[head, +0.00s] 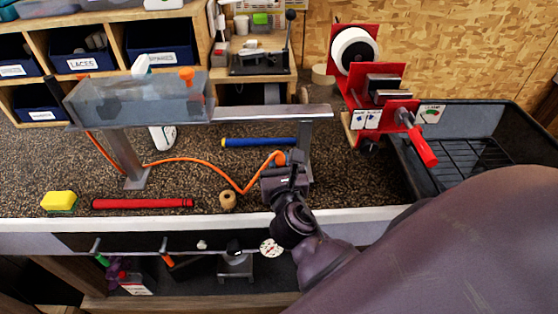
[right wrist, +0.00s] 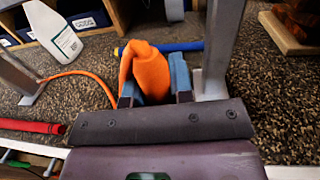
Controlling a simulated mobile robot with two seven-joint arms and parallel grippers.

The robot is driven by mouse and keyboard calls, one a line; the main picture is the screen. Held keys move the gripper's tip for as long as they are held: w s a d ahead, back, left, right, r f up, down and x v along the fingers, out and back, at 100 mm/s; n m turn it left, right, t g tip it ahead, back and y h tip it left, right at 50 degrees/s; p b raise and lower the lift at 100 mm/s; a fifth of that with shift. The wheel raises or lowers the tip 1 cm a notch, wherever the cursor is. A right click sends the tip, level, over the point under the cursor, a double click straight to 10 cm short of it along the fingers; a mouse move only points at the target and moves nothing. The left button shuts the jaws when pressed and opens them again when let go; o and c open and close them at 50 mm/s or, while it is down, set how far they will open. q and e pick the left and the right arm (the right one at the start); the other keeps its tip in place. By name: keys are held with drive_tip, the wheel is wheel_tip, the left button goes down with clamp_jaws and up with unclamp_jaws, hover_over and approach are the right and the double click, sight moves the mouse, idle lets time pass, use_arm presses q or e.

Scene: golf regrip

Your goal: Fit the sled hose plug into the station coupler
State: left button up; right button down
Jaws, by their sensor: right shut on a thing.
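My right gripper (head: 287,161) is at the front right of the bench, by the right leg of the grey metal stand. It is shut on the orange hose end (head: 280,156), which I take for the sled hose plug. In the right wrist view this orange piece (right wrist: 148,68) stands up between the two blue-grey fingers. The orange hose (head: 205,162) runs from it in a loop leftward to below the translucent tray (head: 138,101). A red station (head: 373,90) with a white roll stands to the right; I cannot make out a coupler on it. My left gripper is not in view.
A blue tube (head: 258,142) lies behind the gripper. A red tube (head: 142,204), a twine spool (head: 228,200) and a yellow sponge (head: 58,200) lie along the front. A black tray (head: 405,165) is at the right. The stand's beam (head: 270,113) passes above the bench.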

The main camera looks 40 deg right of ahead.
drive_tip(key=shift+f+b, duration=0.3)
drive_tip(key=shift+f, duration=0.25)
drive_tip(key=c, duration=0.9)
unclamp_jaws()
drive_tip(key=shift+s, duration=0.1)
drive_tip(key=shift+s+a, duration=0.15)
drive_tip(key=shift+s, duration=0.15)
drive_tip(key=shift+b+v, duration=0.9)
drive_tip(key=shift+v, duration=4.1)
